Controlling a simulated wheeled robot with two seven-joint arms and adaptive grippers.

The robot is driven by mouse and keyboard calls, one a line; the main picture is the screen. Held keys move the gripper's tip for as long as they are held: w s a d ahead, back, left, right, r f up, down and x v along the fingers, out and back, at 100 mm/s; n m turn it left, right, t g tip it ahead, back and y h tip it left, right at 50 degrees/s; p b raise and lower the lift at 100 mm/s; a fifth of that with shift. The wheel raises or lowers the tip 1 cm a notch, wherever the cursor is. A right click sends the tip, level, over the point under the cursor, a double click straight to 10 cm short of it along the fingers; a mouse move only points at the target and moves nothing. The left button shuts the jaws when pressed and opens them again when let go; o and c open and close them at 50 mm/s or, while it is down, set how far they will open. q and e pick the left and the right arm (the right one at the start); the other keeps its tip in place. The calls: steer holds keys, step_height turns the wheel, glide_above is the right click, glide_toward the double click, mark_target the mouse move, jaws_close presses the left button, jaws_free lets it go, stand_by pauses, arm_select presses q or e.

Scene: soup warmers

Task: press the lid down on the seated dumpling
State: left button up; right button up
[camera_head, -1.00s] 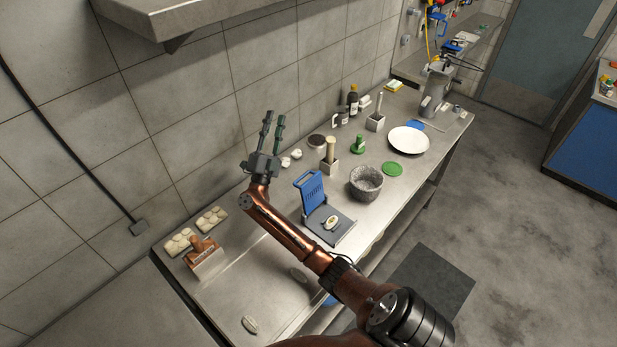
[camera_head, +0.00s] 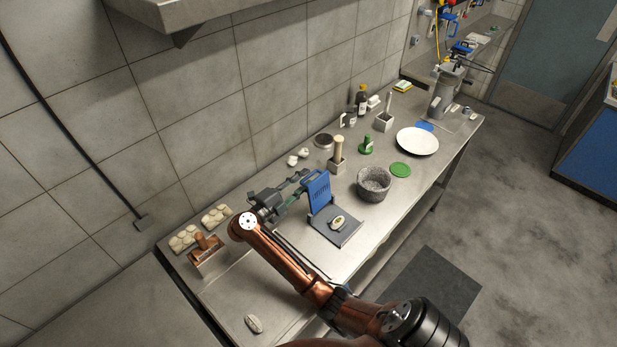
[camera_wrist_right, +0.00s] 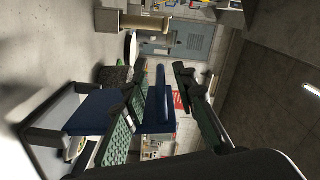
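The dumpling press has a raised blue lid (camera_head: 318,190) and a dark flat base (camera_head: 335,235). The pale dumpling (camera_head: 338,221) sits on the base and is uncovered. My right gripper (camera_head: 304,180) is open, its fingers pointing toward the lid's back, left side; I cannot tell whether they touch it. In the right wrist view, my open gripper (camera_wrist_right: 160,76) has its two fingers spread, with the blue lid (camera_wrist_right: 92,112) beside the lower finger. The dumpling (camera_wrist_right: 76,148) is partly hidden there. My left gripper is not in view.
A copper-coloured tool (camera_head: 207,252) and dumpling trays are at left. A loose pale piece (camera_head: 254,324) lies near the front. The counter between is clear.

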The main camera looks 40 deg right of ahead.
steer(key=shift+w+d, duration=0.1)
steer(key=shift+d, duration=1)
jaws_close()
